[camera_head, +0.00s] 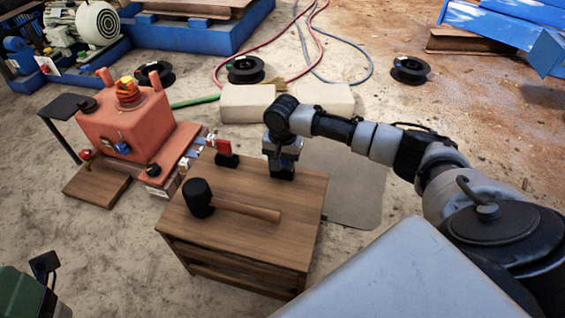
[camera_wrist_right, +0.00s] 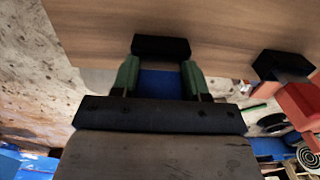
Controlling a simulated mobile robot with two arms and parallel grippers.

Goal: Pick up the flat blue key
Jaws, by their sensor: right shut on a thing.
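My right gripper (camera_head: 282,160) points down at the far right corner of the wooden table (camera_head: 242,238). In the right wrist view its green fingers (camera_wrist_right: 160,78) are shut on the sides of the flat blue key (camera_wrist_right: 160,86). A black block (camera_wrist_right: 161,46) sits at the key's far end, against the wood. I cannot tell whether the key is still seated in that block. In the head view the gripper mostly hides the key.
A red piece (camera_head: 223,146) stands in a black block (camera_head: 228,160) left of my gripper. A black-headed mallet (camera_head: 198,197) lies across the tabletop. The red machine (camera_head: 125,125) stands left of the table, and pale blocks (camera_head: 248,103) lie behind it.

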